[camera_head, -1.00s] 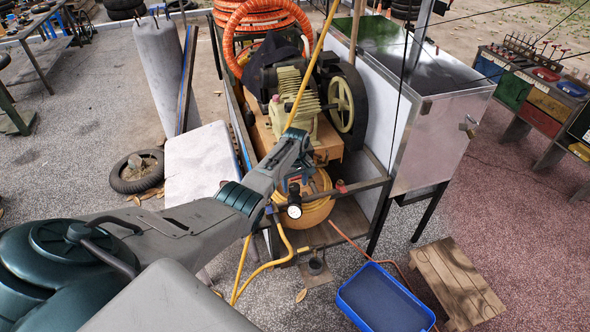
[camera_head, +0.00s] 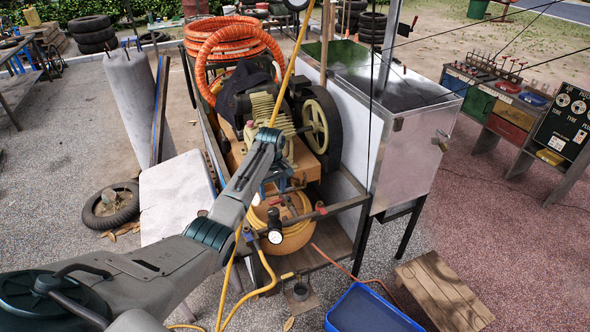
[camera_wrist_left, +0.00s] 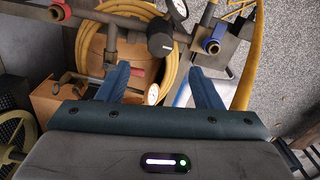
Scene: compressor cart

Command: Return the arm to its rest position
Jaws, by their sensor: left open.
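My left arm reaches in from the left in the head view, over the front of the compressor cart. Its gripper (camera_head: 274,186) is above the yellow hose coil (camera_head: 287,228) and below the compressor engine (camera_head: 266,112). In the left wrist view its two blue fingers stand apart with nothing held between them (camera_wrist_left: 161,86). Past the fingers are a pipe with a black fitting (camera_wrist_left: 160,38), a white-faced gauge (camera_wrist_left: 152,94) and the yellow hose (camera_wrist_left: 180,60). My right gripper is not in view.
A flywheel (camera_head: 315,126) and a metal cabinet (camera_head: 420,150) stand right of the arm. A blue tray (camera_head: 368,312) and a wooden pallet (camera_head: 444,294) are on the ground in front. A tyre (camera_head: 110,205) lies on open ground at left.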

